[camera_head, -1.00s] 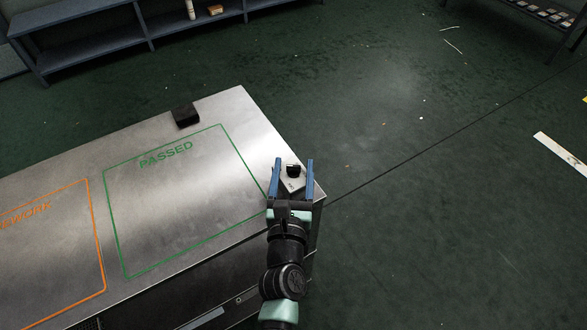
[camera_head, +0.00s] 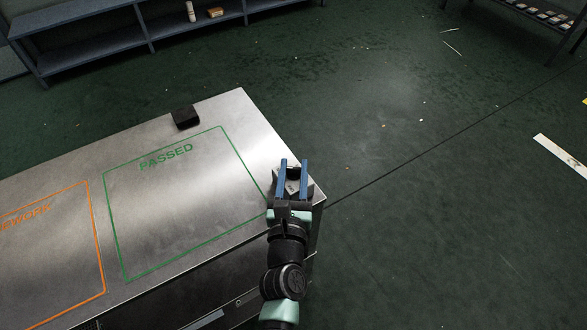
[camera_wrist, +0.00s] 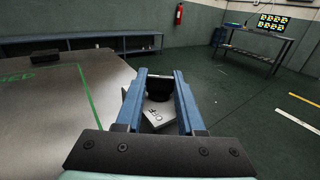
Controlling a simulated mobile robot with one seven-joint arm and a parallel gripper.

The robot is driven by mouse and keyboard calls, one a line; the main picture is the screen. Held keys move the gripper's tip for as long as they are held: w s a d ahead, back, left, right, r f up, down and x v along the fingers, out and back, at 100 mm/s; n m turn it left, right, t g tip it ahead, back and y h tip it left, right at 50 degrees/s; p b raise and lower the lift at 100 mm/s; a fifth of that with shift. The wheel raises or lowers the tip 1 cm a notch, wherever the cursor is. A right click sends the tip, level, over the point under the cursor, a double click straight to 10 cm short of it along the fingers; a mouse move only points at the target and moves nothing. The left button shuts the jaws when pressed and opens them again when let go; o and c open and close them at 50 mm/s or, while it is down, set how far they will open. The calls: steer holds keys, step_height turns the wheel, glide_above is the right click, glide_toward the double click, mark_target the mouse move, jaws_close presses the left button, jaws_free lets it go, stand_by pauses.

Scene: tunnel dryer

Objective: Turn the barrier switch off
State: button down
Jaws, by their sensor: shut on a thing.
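The barrier switch is a light plate (camera_head: 306,184) with a black knob, at the right corner of the metal table. In the wrist view the black knob (camera_wrist: 159,86) stands between the blue fingers, and the marked plate (camera_wrist: 159,118) shows below it. My gripper (camera_head: 293,163) is shut on the knob, with a blue finger on either side. In the head view the fingers largely hide the knob. The plate's markings are too small to read surely.
The metal table (camera_head: 180,215) has a green PASSED outline and an orange outline. A black block (camera_head: 186,117) sits at its far edge. A low blue shelf (camera_head: 95,40) stands at the back. Right of the table is open green floor (camera_head: 430,220).

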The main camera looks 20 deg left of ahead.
steer(key=shift+d+r+n+g+y+p, duration=0.15)
steer(key=shift+n+g+y+p, duration=0.25)
steer(key=shift+y+p, duration=0.65)
steer(key=shift+n+p, duration=0.4)
steer(key=shift+p, duration=0.6)
steer(key=shift+n+g+y+p, duration=0.4)
steer(key=shift+n+y+p, duration=0.1)
steer(key=shift+y+p, duration=0.35)
steer(key=n+g+y+p, duration=0.1)
steer(key=n+g+y, duration=0.1)
steer(key=y, duration=0.1)
steer(key=shift+w, duration=0.15)
steer(key=n+g+y+b, duration=0.2)
steer(key=n+g+y, duration=0.1)
steer(key=shift+f+g, duration=0.3)
steer(key=shift+f, duration=0.1)
steer(key=n+g+y+b, duration=0.1)
steer(key=n+g+b, duration=0.1)
steer(key=g+b, duration=0.1)
steer(key=shift+f+n+g+y+b, duration=0.1)
steer(key=shift+n+g+y+b, duration=0.25)
steer(key=shift+b, duration=0.2)
steer(key=n+g+y+b, duration=0.1)
steer(key=n+g+b, duration=0.1)
steer(key=g+b, duration=0.1)
steer(key=shift+n+g+b, duration=0.35)
steer(key=shift+b, duration=0.35)
steer(key=shift+r+n+g+b, duration=0.3)
steer(key=shift+n+g+b, duration=0.2)
steer(key=shift+g+b, duration=0.35)
